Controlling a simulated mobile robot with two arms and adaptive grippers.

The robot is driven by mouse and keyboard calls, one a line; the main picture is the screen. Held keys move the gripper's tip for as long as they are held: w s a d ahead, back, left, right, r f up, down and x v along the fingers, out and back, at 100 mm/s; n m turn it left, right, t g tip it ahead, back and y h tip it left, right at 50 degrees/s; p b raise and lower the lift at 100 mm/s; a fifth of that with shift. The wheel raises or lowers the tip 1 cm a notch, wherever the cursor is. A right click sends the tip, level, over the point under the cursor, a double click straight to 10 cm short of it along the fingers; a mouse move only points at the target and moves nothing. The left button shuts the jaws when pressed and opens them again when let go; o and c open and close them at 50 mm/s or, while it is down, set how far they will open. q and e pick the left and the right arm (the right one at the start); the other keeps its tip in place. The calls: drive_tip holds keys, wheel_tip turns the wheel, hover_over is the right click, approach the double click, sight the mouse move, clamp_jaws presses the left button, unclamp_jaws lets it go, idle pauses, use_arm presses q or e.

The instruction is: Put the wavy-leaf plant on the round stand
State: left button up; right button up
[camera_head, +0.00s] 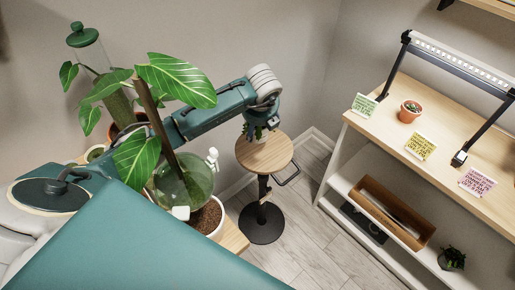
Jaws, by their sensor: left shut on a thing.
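The round stand (264,154) has a light wooden top on a dark post and a round dark base, and stands on the floor in the middle. My left arm reaches in from the left. Its gripper (256,129) points down over the far edge of the stand's top. It is shut on a small dark-leaved plant (259,133), which I take as the wavy-leaf plant. The plant is mostly hidden by my gripper and arm. I cannot tell whether it touches the stand's top. My right gripper is not in view.
A tall plant with striped leaves (178,79) stands close by my left arm, with a green glass vessel (181,184) near it. A wooden-topped shelf unit (400,143) with a lamp (462,63) and a small potted cactus (410,111) is at right. Floor between is clear.

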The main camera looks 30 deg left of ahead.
use_arm(q)
wheel_tip(320, 180, down, 4)
drive_tip(key=shift+r+b, duration=0.25)
drive_tip(key=shift+b, duration=0.4)
drive_tip(key=shift+f, duration=0.35)
wheel_tip(320, 180, down, 4)
drive_tip(key=b, duration=0.3)
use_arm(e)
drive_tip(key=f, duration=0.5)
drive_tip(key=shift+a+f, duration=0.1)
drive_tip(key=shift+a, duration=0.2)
use_arm(q)
drive_tip(key=o, duration=1.5)
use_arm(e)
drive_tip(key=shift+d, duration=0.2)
use_arm(q)
drive_tip(key=shift+r, duration=0.1)
